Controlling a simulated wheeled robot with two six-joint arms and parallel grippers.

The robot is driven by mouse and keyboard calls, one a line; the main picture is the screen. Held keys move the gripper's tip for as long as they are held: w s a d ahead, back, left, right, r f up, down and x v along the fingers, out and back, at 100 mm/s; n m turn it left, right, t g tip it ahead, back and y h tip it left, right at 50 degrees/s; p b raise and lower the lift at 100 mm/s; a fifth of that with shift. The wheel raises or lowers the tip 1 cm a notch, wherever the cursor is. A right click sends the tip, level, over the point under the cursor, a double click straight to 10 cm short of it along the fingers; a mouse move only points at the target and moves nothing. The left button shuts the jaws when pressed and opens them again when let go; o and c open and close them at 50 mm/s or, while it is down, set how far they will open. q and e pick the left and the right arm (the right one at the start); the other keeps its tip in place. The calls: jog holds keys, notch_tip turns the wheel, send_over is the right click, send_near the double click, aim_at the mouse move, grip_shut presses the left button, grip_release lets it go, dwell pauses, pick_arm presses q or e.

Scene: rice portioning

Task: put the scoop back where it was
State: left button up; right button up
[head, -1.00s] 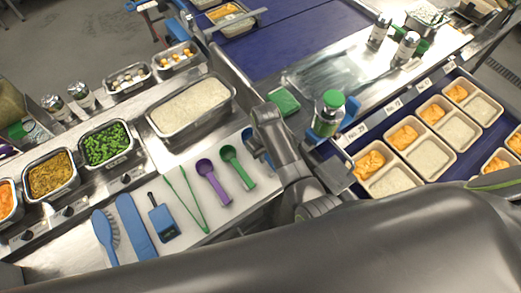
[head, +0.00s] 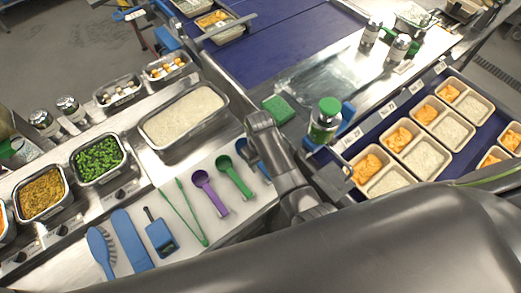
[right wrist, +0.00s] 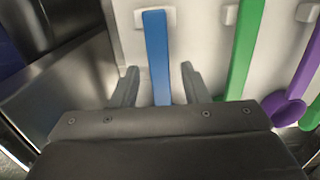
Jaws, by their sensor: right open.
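The blue scoop (head: 243,149) lies on the white mat (head: 205,222) at its right end, mostly hidden behind my right gripper in the head view. In the right wrist view its blue handle (right wrist: 157,50) runs straight between the spread fingers of my right gripper (right wrist: 159,73). The fingers are apart from the handle on both sides, so the gripper is open around it. In the head view the right gripper (head: 259,142) is over the scoop. My left gripper is not in view.
A green scoop (head: 235,177) and a purple scoop (head: 210,192) lie beside it on the mat. Green tongs (head: 186,212) lie further left. A rice pan (head: 160,150) stands behind. A green-capped bottle (head: 325,121) and a green sponge (head: 279,108) are close by on the right.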

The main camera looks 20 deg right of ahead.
aim_at(260, 164)
notch_tip(260, 164, up, 10)
jog(key=shift+r, duration=0.15)
jog(key=shift+w, duration=0.1)
dwell(0.6)
